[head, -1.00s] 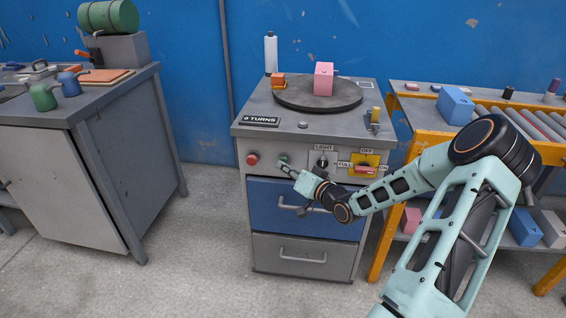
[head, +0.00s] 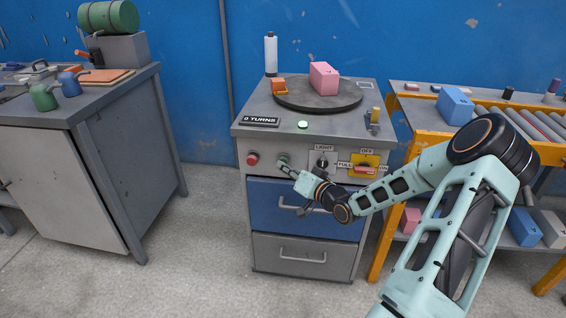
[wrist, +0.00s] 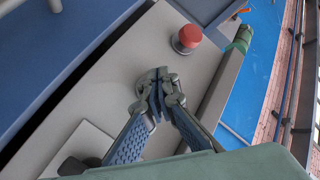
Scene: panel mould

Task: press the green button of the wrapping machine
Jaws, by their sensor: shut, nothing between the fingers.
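The wrapping machine (head: 270,137) stands in the middle of the head view. Its green button (head: 283,159) is on the front panel, right of the red button (head: 252,159). My gripper (head: 286,167) is shut and empty, with its tips at the green button. In the wrist view the closed fingers (wrist: 156,92) lie over a round fitting on the panel and hide most of it. I cannot tell how far the button is pushed in. The turntable (head: 290,101) on top bears a pink block (head: 323,77). A small lamp (head: 303,125) on the top glows green.
Right of the green button are a light switch (head: 322,162) and a yellow-backed switch with a red handle (head: 365,169). The red button (wrist: 187,38) is close to my fingers. A blue drawer (head: 270,200) is below. The counter display (head: 260,121) reads 0 TURNS.

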